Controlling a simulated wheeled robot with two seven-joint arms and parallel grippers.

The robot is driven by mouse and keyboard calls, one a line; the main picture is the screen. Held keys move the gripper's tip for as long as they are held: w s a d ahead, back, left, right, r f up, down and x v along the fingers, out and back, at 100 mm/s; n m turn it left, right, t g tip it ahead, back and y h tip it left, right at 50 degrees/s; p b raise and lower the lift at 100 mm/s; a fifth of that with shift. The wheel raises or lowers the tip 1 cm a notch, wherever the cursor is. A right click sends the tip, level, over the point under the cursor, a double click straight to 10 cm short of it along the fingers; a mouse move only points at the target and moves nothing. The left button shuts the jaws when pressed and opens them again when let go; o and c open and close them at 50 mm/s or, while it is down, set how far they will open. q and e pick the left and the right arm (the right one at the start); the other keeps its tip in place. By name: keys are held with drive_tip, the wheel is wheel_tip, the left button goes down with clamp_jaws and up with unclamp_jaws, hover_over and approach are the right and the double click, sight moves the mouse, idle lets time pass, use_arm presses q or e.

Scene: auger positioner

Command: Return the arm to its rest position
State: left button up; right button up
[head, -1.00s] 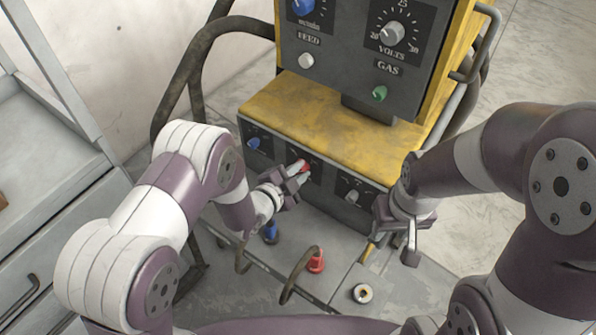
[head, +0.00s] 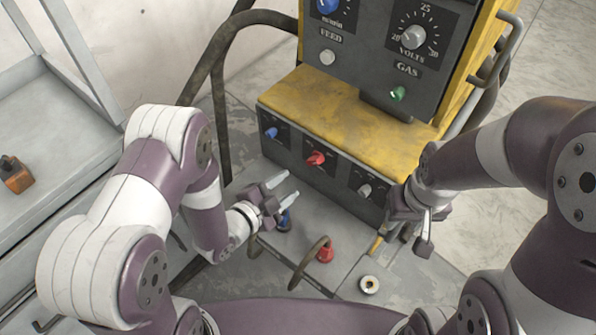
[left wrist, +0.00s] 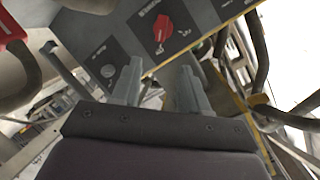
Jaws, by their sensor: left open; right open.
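My left gripper (head: 284,189) is open and empty, held in front of the lower panel of the yellow and grey machine (head: 330,120). Its two fingers also show in the left wrist view (left wrist: 158,88), apart, with nothing between them. The red knob (head: 316,158) on the lower panel is clear of the fingers; it also shows in the left wrist view (left wrist: 162,28). A blue knob (head: 271,132) is left of it and a grey knob (head: 364,190) right of it. My right gripper (head: 418,228) is open near the panel's right end; its fingers are partly hidden.
Below the panel stand a blue connector (head: 285,220) and a red connector (head: 325,252) with a cable, and a small round spool-like part (head: 369,285). A grey cart (head: 70,115) with an orange block (head: 16,178) stands at left. Hoses run behind.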

use_arm(q)
drive_tip(key=shift+s+a+r, duration=0.1)
drive_tip(key=shift+s+a, duration=0.1)
drive_tip(key=shift+s, duration=0.1)
